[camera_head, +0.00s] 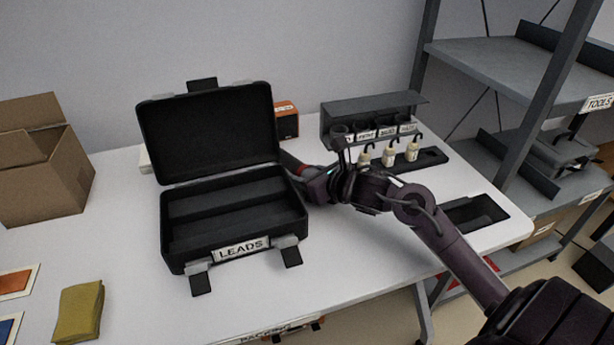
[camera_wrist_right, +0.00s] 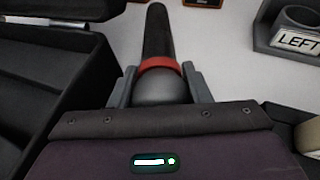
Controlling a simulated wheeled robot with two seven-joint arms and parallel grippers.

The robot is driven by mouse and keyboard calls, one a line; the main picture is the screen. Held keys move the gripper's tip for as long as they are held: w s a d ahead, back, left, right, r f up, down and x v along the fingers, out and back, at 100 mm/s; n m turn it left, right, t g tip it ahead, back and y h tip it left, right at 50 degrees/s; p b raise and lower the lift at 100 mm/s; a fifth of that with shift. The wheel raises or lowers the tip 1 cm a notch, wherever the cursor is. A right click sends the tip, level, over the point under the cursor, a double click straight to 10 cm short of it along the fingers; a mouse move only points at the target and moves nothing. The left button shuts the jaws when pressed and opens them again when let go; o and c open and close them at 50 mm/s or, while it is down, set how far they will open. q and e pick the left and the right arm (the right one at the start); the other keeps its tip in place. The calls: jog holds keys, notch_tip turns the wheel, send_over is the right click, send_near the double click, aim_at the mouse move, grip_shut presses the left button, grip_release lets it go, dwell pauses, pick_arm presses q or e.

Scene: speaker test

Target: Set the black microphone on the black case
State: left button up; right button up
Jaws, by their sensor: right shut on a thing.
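The black case (camera_head: 210,132) stands open on the white table with its lid raised at the back and a LEADS label on its front. Its inside has long empty-looking compartments. It also shows at the left of the right wrist view (camera_wrist_right: 35,100). My right gripper (camera_head: 303,172) is just right of the case. It is shut on the black microphone (camera_wrist_right: 157,35), near its red ring, with the rounded grey head toward my wrist and the handle pointing away. In the head view the microphone (camera_head: 287,159) is mostly hidden by the case and gripper. My left gripper is out of view.
An orange-and-black box (camera_head: 287,121) stands behind the case. A grey rack (camera_head: 375,108) with labelled cups and small white bottles (camera_head: 389,156) is at the right. A cardboard box (camera_head: 45,180) and yellow cloth (camera_head: 78,311) are at the left. The front middle of the table is clear.

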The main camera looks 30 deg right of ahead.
jog(key=shift+f, duration=0.15)
jog(key=o, duration=0.8)
jog(key=shift+o, duration=0.2)
